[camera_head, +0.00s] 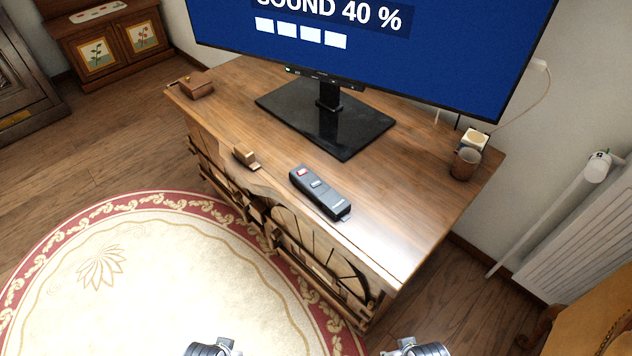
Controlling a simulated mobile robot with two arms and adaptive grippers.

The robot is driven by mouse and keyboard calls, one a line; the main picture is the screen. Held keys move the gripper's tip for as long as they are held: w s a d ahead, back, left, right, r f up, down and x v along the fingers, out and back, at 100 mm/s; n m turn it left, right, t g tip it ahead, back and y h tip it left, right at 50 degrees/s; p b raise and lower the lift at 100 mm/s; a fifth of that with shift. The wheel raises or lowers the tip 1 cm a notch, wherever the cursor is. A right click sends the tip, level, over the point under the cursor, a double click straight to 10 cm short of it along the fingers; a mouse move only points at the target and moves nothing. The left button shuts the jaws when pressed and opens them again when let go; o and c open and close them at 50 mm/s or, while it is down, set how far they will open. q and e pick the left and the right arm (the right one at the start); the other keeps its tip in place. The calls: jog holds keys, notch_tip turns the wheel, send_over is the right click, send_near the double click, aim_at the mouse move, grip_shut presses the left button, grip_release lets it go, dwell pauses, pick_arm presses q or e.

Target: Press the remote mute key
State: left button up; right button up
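A dark grey remote (320,194) lies on the top of the wooden TV stand (400,190), close to its front edge. It has a red key at its far end and a lighter grey key below that; I cannot read any labels. The TV screen (370,45) reads "SOUND 40 %" with several white bars. My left gripper (215,348) and my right gripper (412,348) show only in part at the bottom edge, well below and apart from the remote. Their fingertips are not clear enough to tell open from shut.
A black TV base (325,122) stands behind the remote. A small wooden block (246,157) is left of it, a wooden box (197,86) at the far left corner, and a brown cup (464,163) at the right. A white radiator (580,235) is at the right wall.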

pick_arm(q)
jog(key=shift+w+r, duration=0.1)
jog(key=shift+r, duration=0.05)
jog(key=shift+c, duration=0.8)
grip_shut()
dwell(0.7)
